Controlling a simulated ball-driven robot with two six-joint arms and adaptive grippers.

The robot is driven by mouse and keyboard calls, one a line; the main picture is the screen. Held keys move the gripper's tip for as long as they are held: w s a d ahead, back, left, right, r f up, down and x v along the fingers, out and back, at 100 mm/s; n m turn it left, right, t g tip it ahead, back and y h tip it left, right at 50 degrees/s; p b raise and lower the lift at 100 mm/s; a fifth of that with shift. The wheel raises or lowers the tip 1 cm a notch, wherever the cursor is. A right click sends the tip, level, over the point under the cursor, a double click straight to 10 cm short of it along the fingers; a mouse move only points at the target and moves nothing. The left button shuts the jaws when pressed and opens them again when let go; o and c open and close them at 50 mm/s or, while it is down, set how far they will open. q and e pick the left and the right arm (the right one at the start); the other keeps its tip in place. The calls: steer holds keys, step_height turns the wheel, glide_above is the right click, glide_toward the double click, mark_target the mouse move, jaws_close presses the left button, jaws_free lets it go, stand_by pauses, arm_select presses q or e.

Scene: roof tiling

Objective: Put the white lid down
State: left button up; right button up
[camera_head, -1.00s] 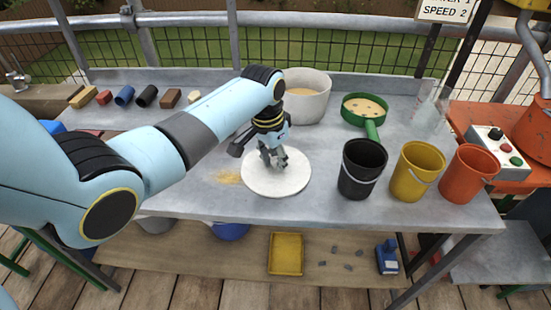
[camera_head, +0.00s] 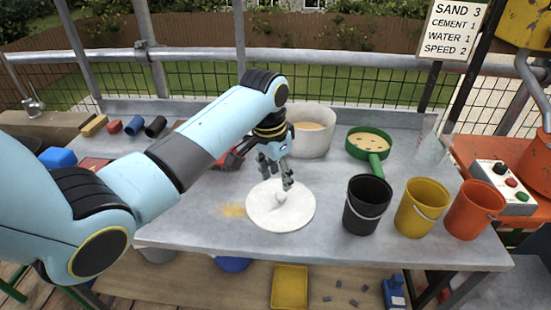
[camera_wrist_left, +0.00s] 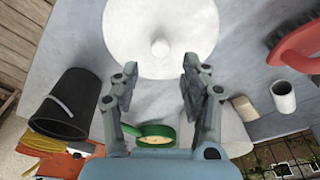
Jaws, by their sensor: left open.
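The round white lid (camera_head: 280,212) with a small knob on top lies flat on the grey table. It also shows at the top of the left wrist view (camera_wrist_left: 158,25), with its knob clear of the fingers. My left gripper (camera_head: 276,180) is open and empty, just above and behind the knob in the head view. In the left wrist view its two fingers (camera_wrist_left: 155,85) stand apart with nothing between them. My right gripper is not in view.
A white tub (camera_head: 312,140) of sand stands behind the lid, beside a green sieve (camera_head: 370,153). Black (camera_head: 366,210), yellow (camera_head: 421,205) and orange (camera_head: 474,212) buckets stand to the right. Spilled sand (camera_head: 232,211) lies left of the lid.

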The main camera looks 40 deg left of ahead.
arm_select(q)
steer(key=r, duration=0.5)
steer(key=shift+s+a+r, duration=0.1)
steer(key=shift+s+r, duration=0.05)
steer(key=shift+s, duration=0.2)
